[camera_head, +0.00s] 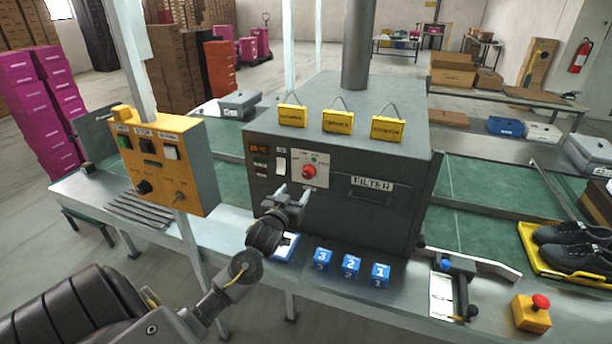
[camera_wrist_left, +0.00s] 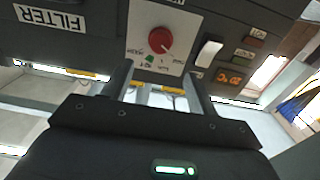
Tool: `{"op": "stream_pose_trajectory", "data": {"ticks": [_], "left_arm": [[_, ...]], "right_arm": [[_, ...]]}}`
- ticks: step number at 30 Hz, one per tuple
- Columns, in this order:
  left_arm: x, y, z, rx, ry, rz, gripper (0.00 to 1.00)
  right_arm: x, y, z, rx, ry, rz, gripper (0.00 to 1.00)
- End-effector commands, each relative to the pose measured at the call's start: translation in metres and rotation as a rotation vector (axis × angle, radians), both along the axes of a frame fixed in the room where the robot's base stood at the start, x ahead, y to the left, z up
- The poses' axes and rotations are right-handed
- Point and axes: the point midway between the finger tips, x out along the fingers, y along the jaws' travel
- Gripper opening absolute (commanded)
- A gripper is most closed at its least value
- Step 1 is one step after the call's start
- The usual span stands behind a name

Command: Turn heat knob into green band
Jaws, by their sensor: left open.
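The heat knob is a red round knob (camera_head: 309,172) on a white plate on the front of the dark grey machine. It also shows in the left wrist view (camera_wrist_left: 159,39), upside down, with a small green patch (camera_wrist_left: 155,60) on the plate near it. My left gripper (camera_head: 293,190) is open and empty, just in front of and below the knob in the head view. In the left wrist view its two fingers (camera_wrist_left: 158,85) point at the plate, apart from the knob. My right gripper is not in view.
Beside the knob are a white rocker switch (camera_head: 281,163) and small displays; a FILTER panel (camera_head: 373,184) is to the right. Blue numbered blocks (camera_head: 351,266) stand below on the bench. A yellow control box (camera_head: 165,160) hangs at left. A red-button box (camera_head: 532,312) stands at right.

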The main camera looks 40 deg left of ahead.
Motion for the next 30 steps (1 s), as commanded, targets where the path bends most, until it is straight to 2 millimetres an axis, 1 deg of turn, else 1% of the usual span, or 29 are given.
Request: {"op": "stream_pose_trajectory", "data": {"ticks": [5, 12, 18, 24, 30], "left_arm": [[0.017, 0.006, 0.002, 0.001, 0.001, 0.000, 0.59], [0.060, 0.021, 0.002, 0.000, 0.003, 0.001, 0.59], [0.087, 0.030, 0.001, 0.001, 0.003, 0.000, 0.59], [0.100, 0.034, -0.001, 0.000, 0.003, -0.001, 0.59], [0.101, 0.035, -0.002, 0.000, 0.003, -0.001, 0.59]], "right_arm": [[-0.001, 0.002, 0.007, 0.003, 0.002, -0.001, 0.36], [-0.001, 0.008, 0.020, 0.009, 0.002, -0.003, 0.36], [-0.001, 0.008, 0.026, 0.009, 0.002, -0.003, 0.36], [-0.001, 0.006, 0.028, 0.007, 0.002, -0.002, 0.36], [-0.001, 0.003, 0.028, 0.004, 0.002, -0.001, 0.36]]}}
